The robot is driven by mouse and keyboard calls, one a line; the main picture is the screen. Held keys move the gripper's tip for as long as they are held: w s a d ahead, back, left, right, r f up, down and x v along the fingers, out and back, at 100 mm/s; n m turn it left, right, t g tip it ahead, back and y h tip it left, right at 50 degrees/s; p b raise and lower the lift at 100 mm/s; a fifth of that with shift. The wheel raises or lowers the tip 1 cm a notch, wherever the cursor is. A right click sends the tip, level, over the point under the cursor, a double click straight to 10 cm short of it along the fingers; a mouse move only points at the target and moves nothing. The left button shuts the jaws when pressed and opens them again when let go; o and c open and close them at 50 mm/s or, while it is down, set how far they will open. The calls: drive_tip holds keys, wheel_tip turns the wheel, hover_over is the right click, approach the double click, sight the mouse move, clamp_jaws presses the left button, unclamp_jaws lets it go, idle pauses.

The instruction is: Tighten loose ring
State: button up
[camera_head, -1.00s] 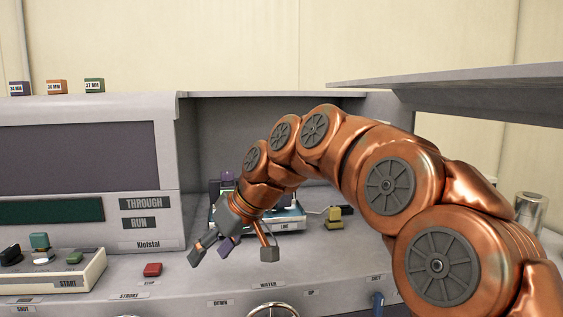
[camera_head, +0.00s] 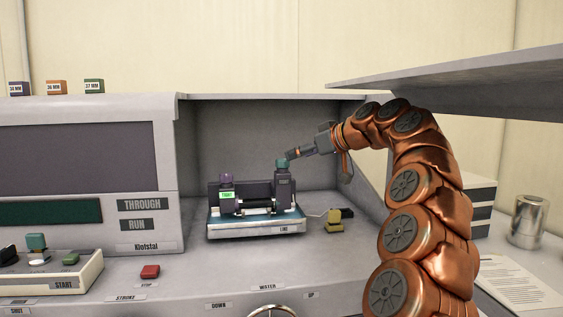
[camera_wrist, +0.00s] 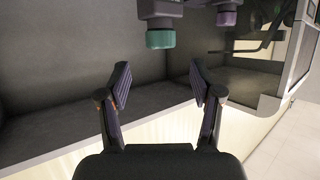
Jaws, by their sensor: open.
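A small test rig (camera_head: 257,228) with a blue-grey base stands in the grey recess. A teal ring (camera_head: 283,165) tops its right post; it also shows in the wrist view (camera_wrist: 160,39). A purple ring (camera_head: 226,178) tops the left post, above a small green label that seems to read "TIGHT"; this ring is at the top right in the wrist view (camera_wrist: 227,18). My gripper (camera_head: 306,153) is just right of the teal ring, one finger close to it. In the wrist view my gripper (camera_wrist: 160,78) is open and empty, the teal ring beyond its fingertips.
A yellow block (camera_head: 334,222) with a black piece sits right of the rig. The recess has side walls, and a grey shelf (camera_head: 460,85) overhangs my arm on the right. A red button (camera_head: 150,271) and a metal wheel (camera_head: 271,311) are in front.

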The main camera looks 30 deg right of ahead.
sight(283, 159)
drive_tip(key=p+x, duration=0.1)
drive_tip(key=x, duration=0.6)
drive_tip(key=shift+w+a+f+p, duration=0.15)
drive_tip(key=shift+w+a+p, duration=0.05)
drive_tip(key=shift+w+p, duration=0.15)
drive_tip(key=shift+s, duration=0.1)
drive_tip(key=c, duration=1.2)
